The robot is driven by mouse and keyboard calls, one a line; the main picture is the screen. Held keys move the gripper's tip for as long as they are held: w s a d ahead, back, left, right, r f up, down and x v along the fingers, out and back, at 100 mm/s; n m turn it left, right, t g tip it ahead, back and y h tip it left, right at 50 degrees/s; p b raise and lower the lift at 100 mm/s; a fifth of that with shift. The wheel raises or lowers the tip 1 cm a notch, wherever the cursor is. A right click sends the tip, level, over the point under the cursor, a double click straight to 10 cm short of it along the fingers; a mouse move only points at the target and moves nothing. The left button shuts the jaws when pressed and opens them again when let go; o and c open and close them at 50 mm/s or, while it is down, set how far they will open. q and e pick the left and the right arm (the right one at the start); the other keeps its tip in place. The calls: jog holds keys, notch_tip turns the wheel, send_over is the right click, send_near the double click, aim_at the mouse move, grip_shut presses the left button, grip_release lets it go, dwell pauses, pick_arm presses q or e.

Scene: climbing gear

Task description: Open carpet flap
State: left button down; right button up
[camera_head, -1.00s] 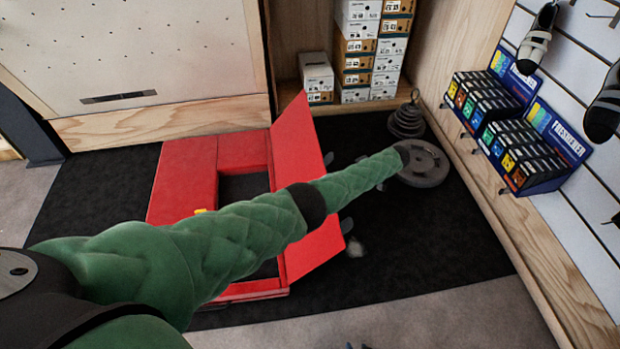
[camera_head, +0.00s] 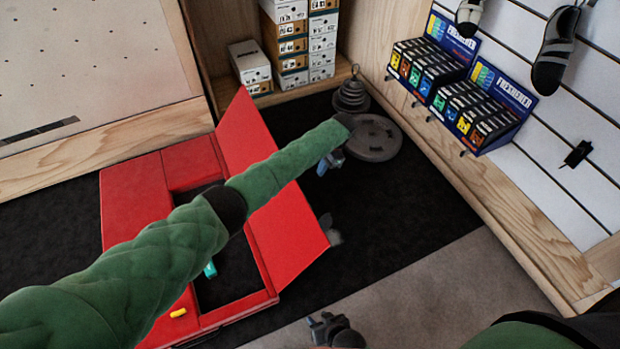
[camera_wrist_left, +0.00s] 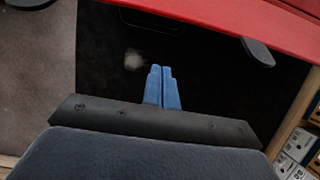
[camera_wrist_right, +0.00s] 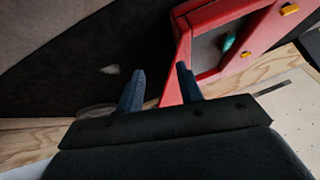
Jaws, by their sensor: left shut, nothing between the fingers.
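A red crash pad (camera_head: 130,210) lies on the black floor with a dark opening in its middle. Its red flap (camera_head: 285,235) stands raised and leans outward on the right side. My left gripper (camera_head: 328,163) is shut and empty beyond the flap's outer side; its blue fingers (camera_wrist_left: 162,88) touch each other in the left wrist view, below the red edge (camera_wrist_left: 220,18). My right gripper (camera_head: 324,322) is at the bottom of the head view. In the right wrist view its fingers (camera_wrist_right: 158,88) are apart, with red pad material behind them. My left arm covers part of the opening and flap.
Grey weight plates (camera_head: 372,138) stand past the left gripper. Shoe boxes (camera_head: 285,45) stand at the back. A wooden-edged wall with freshener displays (camera_head: 485,110) bounds the right. Black floor (camera_head: 400,210) right of the flap is clear.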

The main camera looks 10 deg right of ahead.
pick_arm(q)
jog(key=s+a+f, duration=0.2)
jog(key=a+f, duration=0.4)
jog(key=shift+f, duration=0.15)
pick_arm(e)
jog(key=shift+w+a+r, duration=0.15)
jog(key=shift+w+r, duration=0.5)
jog(key=shift+w, duration=0.15)
pick_arm(q)
jog(key=shift+p, duration=0.35)
